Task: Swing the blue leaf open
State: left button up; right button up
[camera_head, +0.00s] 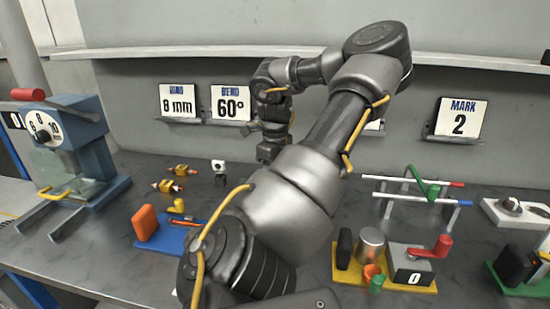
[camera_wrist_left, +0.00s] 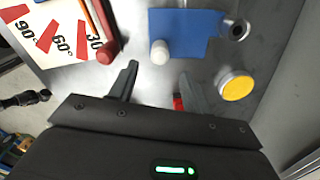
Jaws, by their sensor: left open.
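In the left wrist view the blue leaf (camera_wrist_left: 195,32) is a flat blue plate at the top centre. A white rounded knob (camera_wrist_left: 160,52) stands at its lower left edge. My left gripper (camera_wrist_left: 158,72) is open, its fingertips apart and just short of the knob, which lines up with the gap between them. I cannot tell the height between them. In the head view my arm crosses the middle, with the gripper (camera_head: 269,150) pointing down over the back of the bench. I cannot make out the leaf there; my arm covers much of that area. My right gripper is not in view.
Beside the leaf are an angle scale (camera_wrist_left: 62,38), a red-ended rod (camera_wrist_left: 107,50) and a yellow disc (camera_wrist_left: 236,88). The bench also holds a blue dial press (camera_head: 75,140), an orange block (camera_head: 145,222), a rod rack (camera_head: 415,193) and a yellow-based fixture (camera_head: 345,270).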

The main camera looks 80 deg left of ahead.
pick_arm(q)
jog(key=shift+r, duration=1.2)
